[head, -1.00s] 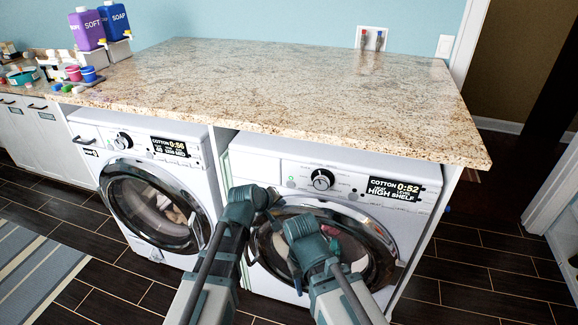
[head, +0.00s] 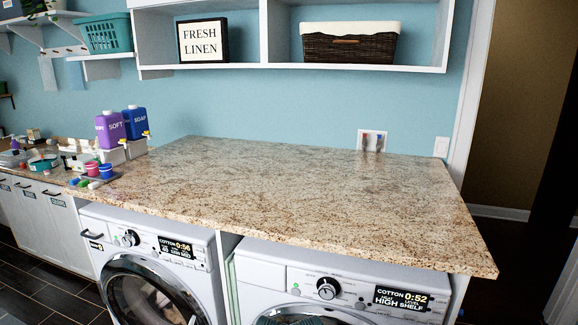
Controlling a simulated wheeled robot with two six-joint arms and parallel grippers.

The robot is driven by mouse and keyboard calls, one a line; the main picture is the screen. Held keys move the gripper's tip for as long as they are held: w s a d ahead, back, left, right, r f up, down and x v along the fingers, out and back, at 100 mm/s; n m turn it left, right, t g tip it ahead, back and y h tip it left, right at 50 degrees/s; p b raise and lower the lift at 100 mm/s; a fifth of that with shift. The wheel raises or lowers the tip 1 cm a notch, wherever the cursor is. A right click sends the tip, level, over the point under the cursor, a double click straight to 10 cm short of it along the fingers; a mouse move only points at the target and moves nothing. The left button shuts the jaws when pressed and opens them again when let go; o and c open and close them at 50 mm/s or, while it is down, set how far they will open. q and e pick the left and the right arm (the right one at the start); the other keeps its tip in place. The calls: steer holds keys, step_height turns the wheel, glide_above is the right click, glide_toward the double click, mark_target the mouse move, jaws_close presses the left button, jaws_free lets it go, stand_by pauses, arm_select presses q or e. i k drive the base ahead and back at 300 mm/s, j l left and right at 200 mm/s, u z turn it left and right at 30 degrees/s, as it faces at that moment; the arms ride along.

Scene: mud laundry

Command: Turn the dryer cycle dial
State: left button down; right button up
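Two white front-loading machines stand under the granite counter. The right machine (head: 262,276) has a black and silver dial (head: 327,288) on its panel, beside a display (head: 402,299) reading COTTON 0:52 and HIGH SHELF. The left machine (head: 92,224) has a similar dial (head: 130,238) and a display (head: 175,248) reading COTTON 0:56. I cannot tell from labels which one is the dryer. Neither of my grippers is in view now. The lower parts of both machines are cut off by the bottom edge.
The granite counter (head: 300,195) is bare over the machines and overhangs their fronts. Purple (head: 110,130) and blue (head: 136,122) bottles and small cups stand at its left. A shelf above holds a FRESH LINEN sign (head: 203,41) and a wicker basket (head: 349,43). Dark floor lies lower left.

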mark_target(328, 288)
steer(key=k+l, duration=0.1)
steer(key=l, duration=0.8)
steer(key=k+l, duration=0.15)
steer(key=l, duration=0.75)
steer(key=k+u, duration=0.05)
